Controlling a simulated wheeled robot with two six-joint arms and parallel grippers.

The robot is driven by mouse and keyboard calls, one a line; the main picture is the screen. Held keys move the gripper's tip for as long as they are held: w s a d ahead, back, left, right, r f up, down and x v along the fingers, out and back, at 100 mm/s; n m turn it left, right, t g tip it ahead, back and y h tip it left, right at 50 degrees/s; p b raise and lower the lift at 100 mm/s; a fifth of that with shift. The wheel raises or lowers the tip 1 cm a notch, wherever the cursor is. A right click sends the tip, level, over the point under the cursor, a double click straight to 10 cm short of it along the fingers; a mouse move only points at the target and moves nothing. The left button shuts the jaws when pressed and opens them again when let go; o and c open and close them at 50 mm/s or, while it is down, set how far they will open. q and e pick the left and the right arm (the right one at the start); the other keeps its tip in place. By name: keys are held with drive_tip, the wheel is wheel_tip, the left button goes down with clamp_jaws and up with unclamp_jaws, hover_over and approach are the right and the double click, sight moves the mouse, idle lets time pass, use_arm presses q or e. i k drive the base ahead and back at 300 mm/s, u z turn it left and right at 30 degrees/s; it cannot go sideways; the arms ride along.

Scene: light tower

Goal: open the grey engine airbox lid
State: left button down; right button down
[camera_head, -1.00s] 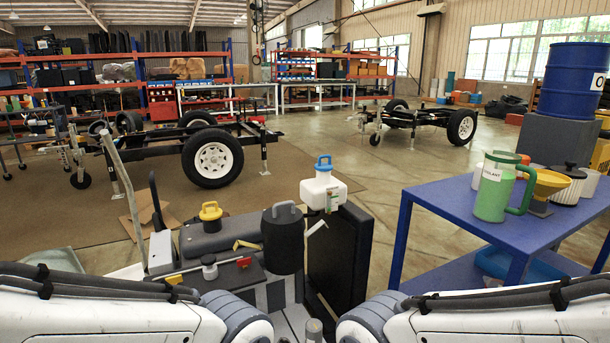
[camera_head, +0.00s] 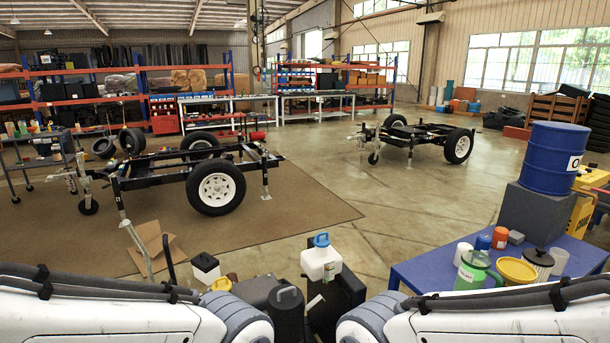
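The engine airbox looks like a dark grey round canister (camera_head: 288,322) at the bottom middle, between my two arms. The lower part of the canister is cut off by the picture edge. A white tank with a blue cap (camera_head: 321,260) stands just right of it. My arm links show at the bottom left and bottom right, but neither gripper is in view, so their distance from the lid cannot be told.
A black panel (camera_head: 350,290) stands right of the canister. A yellow cap (camera_head: 221,284) and a black-and-white box (camera_head: 205,268) are to its left. The blue table (camera_head: 430,270) at right holds a green jug (camera_head: 473,270), a yellow funnel (camera_head: 516,270) and other containers. Open floor lies beyond.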

sight(285, 302)
drive_tip(key=k, duration=0.5)
drive_tip(key=u, duration=1.65)
drive_tip(key=i, duration=0.95)
drive_tip(key=z, duration=0.95)
